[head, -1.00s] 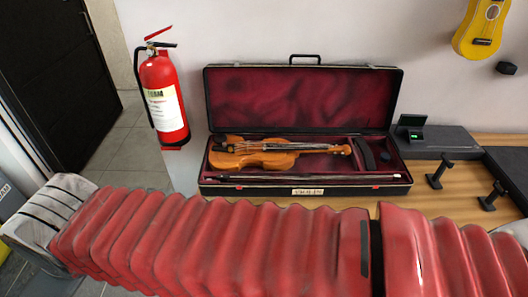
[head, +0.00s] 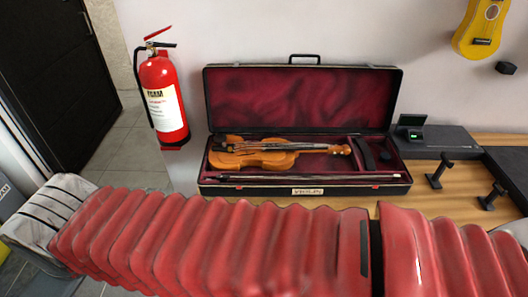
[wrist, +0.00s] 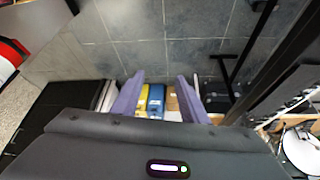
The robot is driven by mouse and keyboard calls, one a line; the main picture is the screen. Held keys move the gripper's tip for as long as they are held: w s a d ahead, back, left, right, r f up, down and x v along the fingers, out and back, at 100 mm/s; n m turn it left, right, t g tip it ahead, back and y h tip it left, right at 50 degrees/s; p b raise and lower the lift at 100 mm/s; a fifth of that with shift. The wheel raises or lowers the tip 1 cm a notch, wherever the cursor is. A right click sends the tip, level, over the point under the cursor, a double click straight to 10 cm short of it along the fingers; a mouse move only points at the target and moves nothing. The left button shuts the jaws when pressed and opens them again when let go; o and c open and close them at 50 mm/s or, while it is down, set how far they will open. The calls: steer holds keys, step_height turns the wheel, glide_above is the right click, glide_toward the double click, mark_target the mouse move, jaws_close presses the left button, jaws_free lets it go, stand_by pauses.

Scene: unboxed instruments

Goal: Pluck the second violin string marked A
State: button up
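A brown violin (head: 262,154) lies in the open black case (head: 305,190) with a dark red lining, on the wooden table in the head view. Its neck points right. The single strings, and any A mark, are too small to tell apart. A bow (head: 290,178) lies along the front of the case. My gripper (wrist: 160,80) shows only in the wrist view, with two purple-grey fingers apart and nothing held between them. It points at a tiled floor area with items, away from the violin. My red-sleeved arm crosses the front of the head view.
A red fire extinguisher (head: 163,95) hangs left of the case. A yellow ukulele (head: 482,25) hangs on the wall at upper right. The raised lid (head: 300,97) stands behind the violin.

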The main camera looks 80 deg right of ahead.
jaws_close()
stand_by(0.7)
